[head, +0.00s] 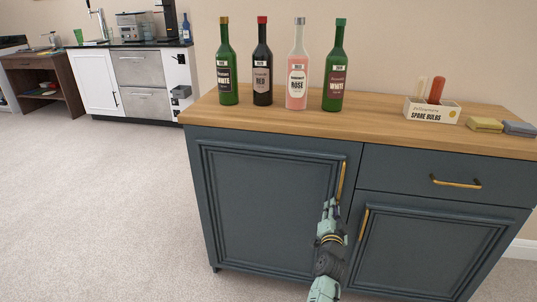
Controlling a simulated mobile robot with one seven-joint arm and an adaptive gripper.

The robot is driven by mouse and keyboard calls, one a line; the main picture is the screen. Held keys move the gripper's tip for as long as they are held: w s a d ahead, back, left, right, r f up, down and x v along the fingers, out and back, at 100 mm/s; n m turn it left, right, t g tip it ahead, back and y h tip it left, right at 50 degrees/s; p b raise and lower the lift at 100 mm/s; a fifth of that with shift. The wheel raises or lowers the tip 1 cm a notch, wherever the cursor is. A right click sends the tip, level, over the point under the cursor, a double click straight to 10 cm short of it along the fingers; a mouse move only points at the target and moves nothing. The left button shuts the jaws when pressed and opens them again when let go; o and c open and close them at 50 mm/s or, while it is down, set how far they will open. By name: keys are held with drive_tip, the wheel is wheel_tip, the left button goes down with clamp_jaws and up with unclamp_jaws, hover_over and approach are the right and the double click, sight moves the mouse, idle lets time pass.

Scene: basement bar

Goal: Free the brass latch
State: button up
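A brass vertical handle (341,181) sits near the right edge of the left door (262,208) of a dark blue-grey cabinet. A second brass handle (363,223) is on the lower right door, and a horizontal brass handle (456,183) is on the drawer above it. I cannot tell which of these the latch is. The left door, right door and drawer look shut. My gripper (330,206) points up just below the left door's handle, overlapping its lower end in the picture. Contact and finger opening are too small to tell.
Several wine bottles (297,84) stand on the wooden top (300,124). A spare bulbs box (431,112), a yellow sponge (485,124) and a grey-blue block (519,128) are at its right. Carpet left of the cabinet is clear. A white bar unit (97,84) stands behind.

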drive_tip(key=s+a+m+p, duration=0.3)
drive_tip(key=s+m+p, duration=0.3)
drive_tip(key=s+m, duration=0.4)
drive_tip(key=w+a+r+n+t+y+b, duration=0.1)
drive_tip(key=w+a+r+n+t+y, duration=0.1)
drive_tip(key=a+r, duration=0.7)
drive_tip(key=w+a+r+n+t+y+b, duration=0.1)
drive_tip(key=w+a+r+n+t+y, duration=0.1)
drive_tip(key=w+a+r+n+y, duration=0.2)
drive_tip(key=a+r+n, duration=0.3)
drive_tip(key=a+r, duration=0.3)
drive_tip(key=r, duration=0.1)
drive_tip(key=shift+a+r+n+t+b, duration=0.2)
drive_tip(key=shift+r+n+t+b, duration=0.1)
drive_tip(key=shift+b, duration=0.05)
